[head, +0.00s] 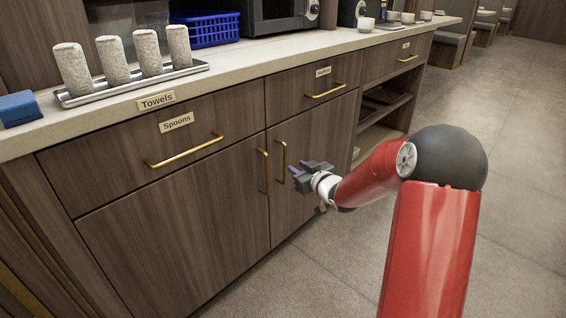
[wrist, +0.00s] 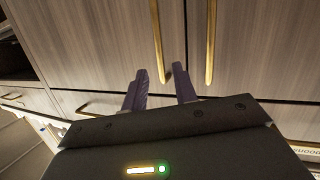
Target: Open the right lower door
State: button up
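The right lower door (head: 312,140) is brown wood and looks shut. Its upright brass handle (head: 281,160) is near its left edge. In the wrist view, which is turned upside down, that handle (wrist: 156,35) ends between my two fingers in the picture. My gripper (head: 297,168) is just right of the handle in the head view, with its fingers pointing at the cabinet. The fingers (wrist: 162,82) are apart and hold nothing. I cannot tell how much depth separates them from the handle.
The left lower door (head: 180,225) is shut, and its handle (head: 263,171) stands close beside the right one. Closed drawers with brass handles are above, including the Spoons drawer (head: 150,145). Open shelves (head: 378,110) are to the right. The floor (head: 300,275) in front is clear.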

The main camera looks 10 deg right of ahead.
jog(key=w+f+y, duration=0.1)
jog(key=f, duration=0.1)
jog(key=t+y, duration=0.2)
send_over(285, 181)
jog(key=shift+w+f, duration=0.25)
jog(key=shift+w, duration=0.1)
grip_shut()
